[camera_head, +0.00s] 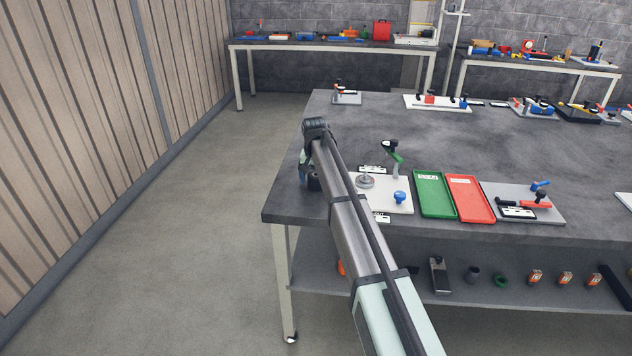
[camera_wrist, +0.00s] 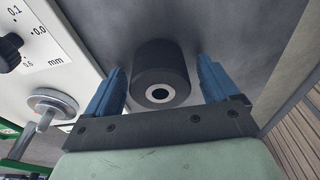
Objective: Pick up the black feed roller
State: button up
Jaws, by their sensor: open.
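The black feed roller (camera_wrist: 162,72) is a short dark cylinder with a pale ring and a dark hole at its centre. In the wrist view it stands on the grey table between the two blue fingers of my gripper (camera_wrist: 162,88). The fingers are open, with a visible gap on each side of the roller. In the head view the roller (camera_head: 314,183) shows as a small dark piece beside my arm, near the table's left front corner. My gripper in that view (camera_head: 304,172) is mostly hidden behind my arm.
The table's left edge is close to the roller.

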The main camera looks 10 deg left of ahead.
jog(key=shift+c, duration=0.3)
jog(key=c, duration=1.1)
jog(key=shift+r, duration=0.1)
